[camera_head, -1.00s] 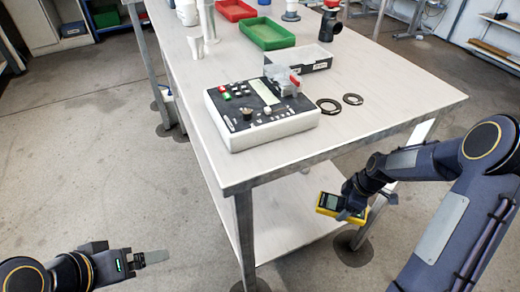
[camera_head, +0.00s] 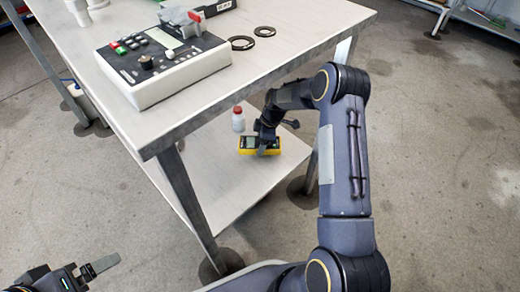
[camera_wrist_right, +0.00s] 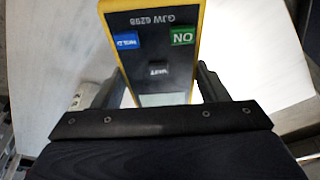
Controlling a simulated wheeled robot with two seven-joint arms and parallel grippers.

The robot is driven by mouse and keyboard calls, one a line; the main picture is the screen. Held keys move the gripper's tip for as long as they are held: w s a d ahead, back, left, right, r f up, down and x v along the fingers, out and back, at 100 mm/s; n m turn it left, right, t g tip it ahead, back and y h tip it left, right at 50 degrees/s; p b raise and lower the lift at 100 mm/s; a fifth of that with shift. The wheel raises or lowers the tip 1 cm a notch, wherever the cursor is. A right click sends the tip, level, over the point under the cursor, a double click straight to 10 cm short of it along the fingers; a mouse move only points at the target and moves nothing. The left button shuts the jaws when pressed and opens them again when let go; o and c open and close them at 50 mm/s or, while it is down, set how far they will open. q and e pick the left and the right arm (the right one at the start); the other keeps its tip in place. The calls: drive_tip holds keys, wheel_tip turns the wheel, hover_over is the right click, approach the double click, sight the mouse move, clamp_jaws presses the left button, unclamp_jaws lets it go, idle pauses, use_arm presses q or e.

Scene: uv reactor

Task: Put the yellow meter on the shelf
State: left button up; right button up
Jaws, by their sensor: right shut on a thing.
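The yellow meter (camera_head: 274,144) has a dark face and is over the table's lower shelf (camera_head: 217,178) in the head view. My right gripper (camera_head: 262,142) is shut on it. In the right wrist view the meter (camera_wrist_right: 153,58) sits between the two fingers, with its blue and green buttons showing. The pale shelf surface is behind it. I cannot tell whether the meter touches the shelf. My left gripper (camera_head: 98,267) is at the lower left, away from the table and empty; its finger gap is not clear.
A white bottle with a red cap (camera_head: 238,121) stands on the shelf just behind the meter. The tabletop (camera_head: 290,55) overhangs the shelf and holds a control box (camera_head: 160,62) and two black rings. A table leg (camera_head: 188,197) stands at the near corner. The shelf's front part is clear.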

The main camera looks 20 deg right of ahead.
drive_tip(key=shift+w+f, duration=0.25)
drive_tip(key=shift+f, duration=0.05)
drive_tip(key=shift+f+b, duration=0.95)
drive_tip(key=shift+f, duration=0.5)
drive_tip(key=shift+f, duration=0.25)
drive_tip(key=o, duration=1.1)
drive_tip(key=shift+o, duration=0.2)
drive_tip(key=p+v, duration=0.3)
drive_tip(key=v, duration=0.5)
drive_tip(key=shift+a, duration=0.1)
drive_tip(key=shift+s, duration=0.1)
